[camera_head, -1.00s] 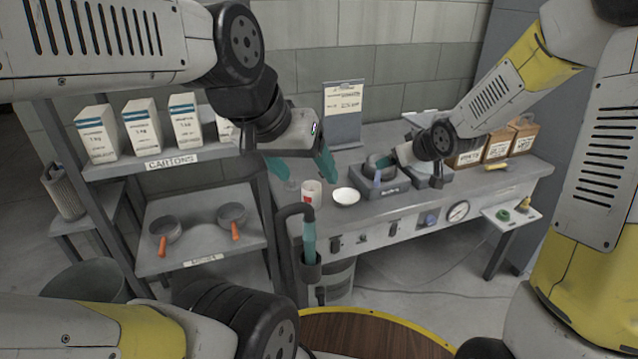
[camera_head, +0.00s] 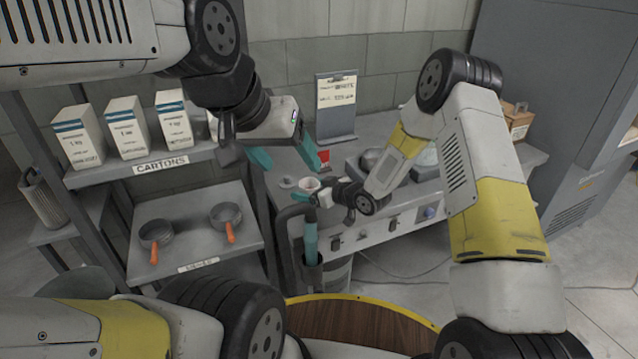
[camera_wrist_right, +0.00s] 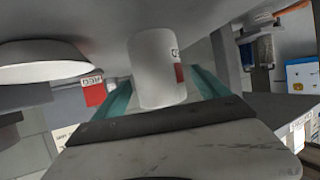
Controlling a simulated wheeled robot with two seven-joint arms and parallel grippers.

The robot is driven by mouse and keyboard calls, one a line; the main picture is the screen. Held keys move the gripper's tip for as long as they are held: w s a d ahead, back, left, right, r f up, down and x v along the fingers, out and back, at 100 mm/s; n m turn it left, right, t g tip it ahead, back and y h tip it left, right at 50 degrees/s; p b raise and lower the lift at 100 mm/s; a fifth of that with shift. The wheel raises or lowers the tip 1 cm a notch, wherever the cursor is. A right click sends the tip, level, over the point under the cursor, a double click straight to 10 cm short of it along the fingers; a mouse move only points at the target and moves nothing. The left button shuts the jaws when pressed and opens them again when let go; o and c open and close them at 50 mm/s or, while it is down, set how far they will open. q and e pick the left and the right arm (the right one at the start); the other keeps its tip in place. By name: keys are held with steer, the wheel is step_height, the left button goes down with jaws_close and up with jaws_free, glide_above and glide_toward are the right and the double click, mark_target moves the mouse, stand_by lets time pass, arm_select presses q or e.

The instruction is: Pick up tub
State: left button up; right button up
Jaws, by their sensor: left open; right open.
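The tub is a small white cylinder with a red patch and lettering. It stands between the two open teal fingers of my right gripper (camera_wrist_right: 160,85) in the wrist view, where the tub (camera_wrist_right: 155,65) fills the middle. In the head view only the upper part of the tub (camera_head: 309,185) shows on the bench, partly hidden by my right gripper (camera_head: 316,198). I cannot tell whether a finger touches it. My left gripper (camera_head: 284,160) is open and empty, above the bench's left end.
A red item (camera_head: 324,156) stands behind. Cartons (camera_head: 125,128) and pans (camera_head: 157,234) fill the left shelves. A hooked handle (camera_head: 298,213) rises at the bench's front left edge.

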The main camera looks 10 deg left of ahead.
mark_target(303, 187)
steer(key=x, duration=0.3)
steer(key=shift+a, duration=0.2)
steer(key=shift+c, duration=0.3)
steer(key=c, duration=1.1)
steer(key=shift+w, duration=0.1)
step_height(303, 187, up, 10)
